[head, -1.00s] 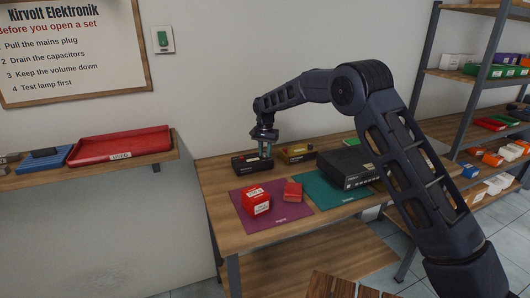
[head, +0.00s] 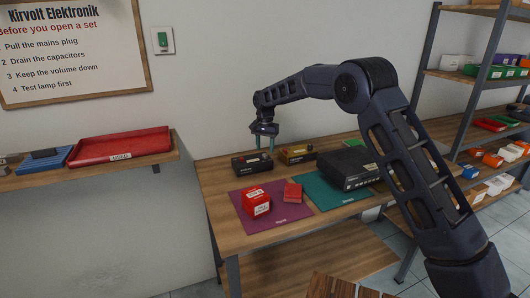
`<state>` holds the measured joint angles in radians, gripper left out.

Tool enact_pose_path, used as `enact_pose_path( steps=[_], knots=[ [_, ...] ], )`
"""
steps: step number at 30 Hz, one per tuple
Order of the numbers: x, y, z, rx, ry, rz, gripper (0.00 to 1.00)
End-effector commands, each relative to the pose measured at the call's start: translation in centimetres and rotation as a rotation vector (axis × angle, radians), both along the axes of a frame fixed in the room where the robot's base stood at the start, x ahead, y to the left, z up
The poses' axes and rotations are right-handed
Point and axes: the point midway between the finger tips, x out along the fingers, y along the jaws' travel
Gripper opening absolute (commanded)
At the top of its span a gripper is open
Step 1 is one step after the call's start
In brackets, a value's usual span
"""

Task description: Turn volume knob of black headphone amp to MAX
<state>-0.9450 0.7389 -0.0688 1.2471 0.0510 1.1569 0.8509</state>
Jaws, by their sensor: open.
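A small black box (head: 251,164), which looks like the headphone amp, sits at the back left of the wooden workbench. Its front carries small pale markings, too small to read; I cannot make out the volume knob or its setting. My gripper (head: 264,147) points down just above and behind the right part of this box. The fingertips look clear of the box, but I cannot be sure of the gap.
A larger black unit (head: 347,168) sits further right, by a teal mat (head: 322,193). Red boxes (head: 257,202) lie on a purple mat (head: 275,213) in front.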

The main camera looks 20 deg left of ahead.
Motion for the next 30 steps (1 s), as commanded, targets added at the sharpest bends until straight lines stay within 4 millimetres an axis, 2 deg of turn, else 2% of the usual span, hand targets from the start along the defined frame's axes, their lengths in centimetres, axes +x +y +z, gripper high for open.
enact_pose_path(
  steps=[1, 6, 12, 18, 30],
  knots=[
    [0.0, 0.0, 1.1, 0.002, -0.002, 0.0, 0.47],
    [0.1, 0.0, 4.2, 0.002, -0.001, 0.0, 0.47],
    [0.1, 0.0, 6.7, 0.0, -0.001, 0.0, 0.47],
    [0.0, 0.0, 7.7, 0.0, -0.001, 0.0, 0.47],
    [0.0, 0.0, 7.7, -0.001, 0.0, 0.0, 0.47]
  ],
)
